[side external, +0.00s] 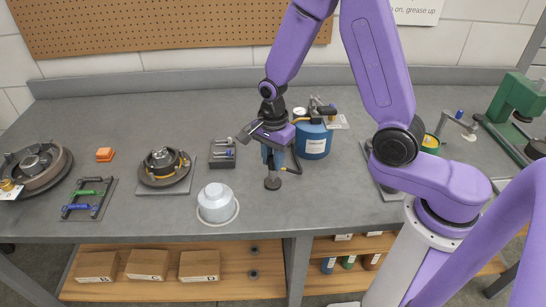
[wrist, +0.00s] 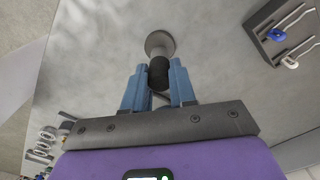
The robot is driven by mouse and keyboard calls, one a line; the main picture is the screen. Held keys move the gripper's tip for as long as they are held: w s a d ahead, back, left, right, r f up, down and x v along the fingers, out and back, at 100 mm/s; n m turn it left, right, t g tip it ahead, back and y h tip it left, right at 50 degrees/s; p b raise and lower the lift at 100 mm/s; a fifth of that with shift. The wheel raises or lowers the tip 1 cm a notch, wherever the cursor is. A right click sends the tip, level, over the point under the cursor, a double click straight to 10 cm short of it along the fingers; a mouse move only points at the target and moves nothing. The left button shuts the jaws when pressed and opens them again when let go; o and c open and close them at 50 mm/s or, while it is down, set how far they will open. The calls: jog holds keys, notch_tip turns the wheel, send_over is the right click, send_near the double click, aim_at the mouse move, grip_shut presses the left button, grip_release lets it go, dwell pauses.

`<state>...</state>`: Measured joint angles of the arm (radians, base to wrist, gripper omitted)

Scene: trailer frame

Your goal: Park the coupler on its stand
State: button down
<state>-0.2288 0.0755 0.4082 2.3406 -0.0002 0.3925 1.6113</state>
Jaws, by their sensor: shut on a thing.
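My gripper (side external: 271,158) points down over the middle of the bench. Its blue fingers are closed around a dark cylindrical piece, which seems to be the coupler; it shows between the fingertips (wrist: 157,88) in the wrist view as a black end (wrist: 159,73). Directly beyond it is a small grey post with a round foot (wrist: 159,43), probably the stand; its foot (side external: 272,184) also shows on the bench in the side view. The black end overlaps the post in the wrist view, and I cannot tell whether they touch. A dark hose (side external: 293,163) runs beside the gripper near the blue tank (side external: 313,140).
A grey holder with hooks (side external: 222,155) stands left of the gripper.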

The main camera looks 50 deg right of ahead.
jog(key=shift+f, duration=0.95)
dwell(1.8)
jog(key=shift+c, duration=2.2)
grip_release()
jog(key=shift+r, duration=3.55)
